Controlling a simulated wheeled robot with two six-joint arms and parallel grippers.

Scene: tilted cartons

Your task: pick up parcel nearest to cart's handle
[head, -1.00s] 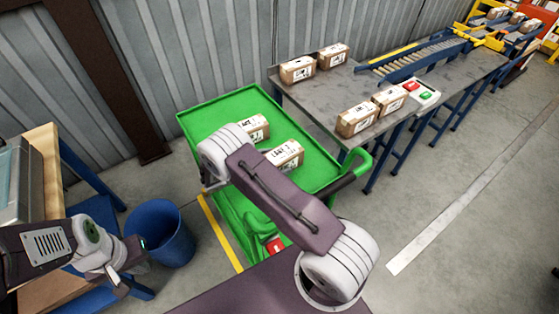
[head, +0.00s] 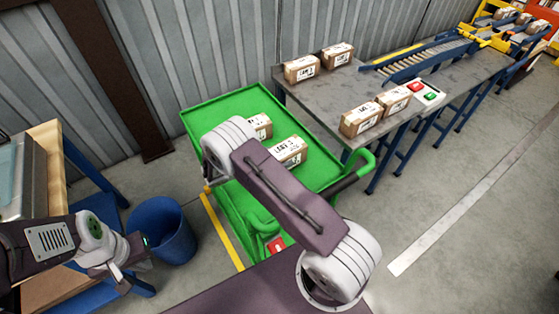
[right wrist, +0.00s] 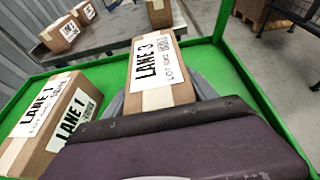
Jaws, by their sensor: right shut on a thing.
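The parcel nearest the cart's handle (head: 343,184) is a brown carton (head: 290,150) with white labels. In the right wrist view the carton (right wrist: 157,72) reads LANE 3. My right gripper (right wrist: 160,97) is shut on it, with a grey finger on either side. In the head view my right arm hides this gripper. A second carton (head: 259,126), labelled LANE 1 in the wrist view (right wrist: 50,125), lies to the left on the green cart (head: 215,107). My left gripper (head: 138,250) is at the lower left, away from the cart; its jaws are unclear.
A grey table (head: 335,90) behind the cart bears several cartons, a roller conveyor (head: 425,57) and a red and green button box (head: 422,93). A blue bin (head: 162,230) stands left of the cart, beside a wooden-topped bench (head: 40,170). Floor at right is clear.

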